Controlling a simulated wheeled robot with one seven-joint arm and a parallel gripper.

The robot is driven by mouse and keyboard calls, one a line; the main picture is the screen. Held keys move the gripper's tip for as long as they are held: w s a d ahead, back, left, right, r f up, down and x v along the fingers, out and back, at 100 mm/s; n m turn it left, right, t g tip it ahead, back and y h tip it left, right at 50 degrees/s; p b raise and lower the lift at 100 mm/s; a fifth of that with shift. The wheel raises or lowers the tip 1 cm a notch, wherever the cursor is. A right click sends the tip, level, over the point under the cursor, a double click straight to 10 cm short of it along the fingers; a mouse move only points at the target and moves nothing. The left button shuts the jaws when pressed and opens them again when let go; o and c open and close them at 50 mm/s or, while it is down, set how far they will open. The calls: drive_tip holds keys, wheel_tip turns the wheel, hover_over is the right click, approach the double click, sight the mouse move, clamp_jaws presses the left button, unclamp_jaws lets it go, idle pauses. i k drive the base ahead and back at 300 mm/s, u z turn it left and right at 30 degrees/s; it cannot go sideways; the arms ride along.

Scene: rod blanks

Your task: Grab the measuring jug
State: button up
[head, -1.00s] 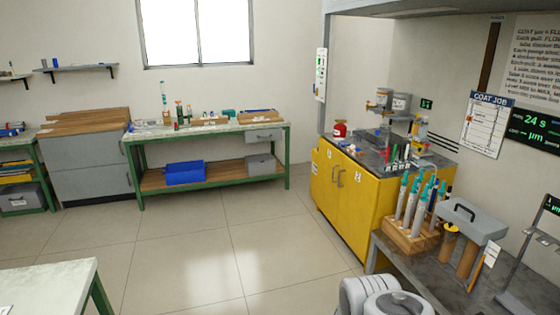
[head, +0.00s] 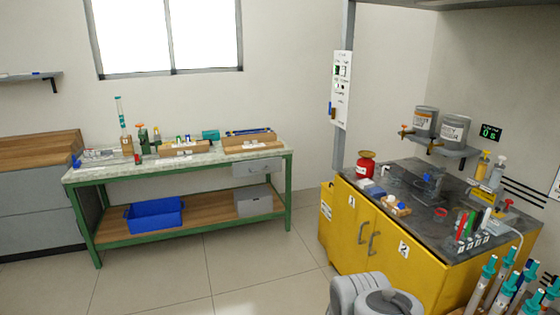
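I cannot make out a measuring jug for certain in the head view. Small items crowd the green-framed bench (head: 110,178) and the dark top of the yellow cabinet (head: 405,185), and many are too small to tell apart. My gripper is not in view. Only rounded grey links of my own arm show at the bottom edge, right of the middle.
A blue bin (head: 155,216) and a grey box (head: 254,201) sit on the bench's lower shelf. A red can (head: 366,166) stands on the yellow cabinet, below two grey dispensers (head: 425,121). Teal-topped tubes (head: 505,290) fill the bottom right corner. Open tiled floor (head: 215,262) lies ahead.

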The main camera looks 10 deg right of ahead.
sight(397, 173)
drive_tip(key=z, duration=0.05)
drive_tip(key=i, duration=3.15)
drive_tip(key=z, duration=0.3)
